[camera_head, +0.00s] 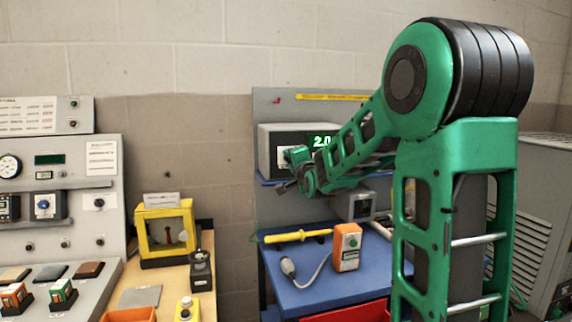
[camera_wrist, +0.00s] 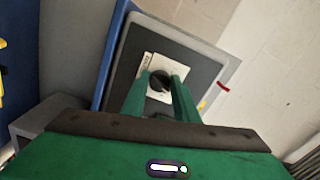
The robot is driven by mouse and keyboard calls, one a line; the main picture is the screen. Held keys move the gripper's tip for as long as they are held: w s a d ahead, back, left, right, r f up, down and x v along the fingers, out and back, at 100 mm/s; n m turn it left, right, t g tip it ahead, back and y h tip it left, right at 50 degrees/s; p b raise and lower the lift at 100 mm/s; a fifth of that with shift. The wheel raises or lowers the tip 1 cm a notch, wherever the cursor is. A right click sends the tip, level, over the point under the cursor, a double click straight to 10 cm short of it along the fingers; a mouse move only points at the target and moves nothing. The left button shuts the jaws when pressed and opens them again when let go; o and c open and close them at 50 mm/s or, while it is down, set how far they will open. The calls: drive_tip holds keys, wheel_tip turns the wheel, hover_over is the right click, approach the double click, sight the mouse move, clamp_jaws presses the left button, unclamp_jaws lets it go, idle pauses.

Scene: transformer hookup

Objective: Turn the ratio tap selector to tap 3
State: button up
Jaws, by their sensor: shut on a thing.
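The ratio tap selector (camera_wrist: 160,80) is a dark round knob on a white plate, seen in the wrist view. The plate is on the dark front panel (camera_wrist: 188,62) of a grey-framed instrument. My gripper (camera_wrist: 161,88) has its two green fingers on either side of the knob, shut on it. In the head view the instrument (camera_head: 265,152) sits on a blue shelf, with a green display (camera_head: 322,141) reading "2.0", the rest hidden by my arm. My gripper (camera_head: 290,156) is at the left of its front. The tap markings are too small to read.
Below is a blue bench (camera_head: 300,290) with an orange handheld device (camera_head: 347,247), a yellow bar (camera_head: 298,236) and a grey box (camera_head: 357,205). A yellow-framed box (camera_head: 165,234) and a control console (camera_head: 60,190) stand to the left. A grey cabinet (camera_head: 540,200) stands at right.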

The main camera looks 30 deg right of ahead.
drive_tip(key=shift+m, duration=0.5)
drive_tip(key=o, duration=1.1)
drive_tip(key=shift+w, duration=0.1)
drive_tip(key=shift+c, duration=0.2)
drive_tip(key=v, duration=1)
drive_tip(key=shift+s, duration=0.35)
drive_tip(key=shift+f, duration=0.1)
